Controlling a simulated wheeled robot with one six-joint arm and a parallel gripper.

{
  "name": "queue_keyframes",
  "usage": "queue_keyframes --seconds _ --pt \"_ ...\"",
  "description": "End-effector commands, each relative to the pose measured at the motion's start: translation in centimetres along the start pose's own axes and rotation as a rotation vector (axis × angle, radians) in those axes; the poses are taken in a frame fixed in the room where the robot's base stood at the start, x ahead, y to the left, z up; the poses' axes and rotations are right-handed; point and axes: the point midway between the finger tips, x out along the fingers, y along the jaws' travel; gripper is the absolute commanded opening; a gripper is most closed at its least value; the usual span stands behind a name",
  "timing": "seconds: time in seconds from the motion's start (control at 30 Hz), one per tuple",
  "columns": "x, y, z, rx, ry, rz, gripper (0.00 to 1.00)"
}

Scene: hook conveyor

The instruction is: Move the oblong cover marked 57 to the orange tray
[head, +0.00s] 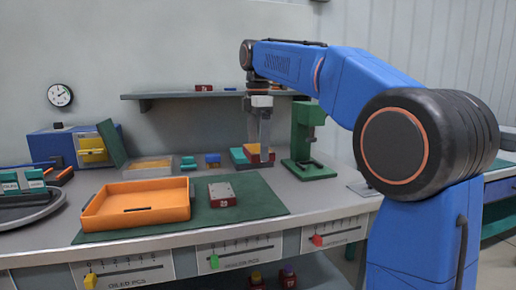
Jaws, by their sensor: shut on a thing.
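The orange tray (165,213) lies on the green mat at the left front of the bench and looks empty. My gripper (259,148) points down over the back of the bench, left of the green press stand. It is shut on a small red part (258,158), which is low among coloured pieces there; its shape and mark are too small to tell. A grey-topped red block (222,193) lies on the mat just right of the tray. Its label is too small to read. I cannot tell which piece is the cover marked 57.
A green press stand (306,145) is close to the right of my gripper. A shelf (190,95) runs along the wall behind. A blue box (62,148) and a dark round turntable (35,205) stand at left. The green mat (255,198) has free room right of the tray.

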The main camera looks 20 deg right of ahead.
Motion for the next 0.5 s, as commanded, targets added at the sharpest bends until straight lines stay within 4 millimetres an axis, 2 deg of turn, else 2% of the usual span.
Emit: queue_keyframes --seconds 0.5 --pt "-1.5 0.0 0.0 0.0 0.0 0.001 0.44"
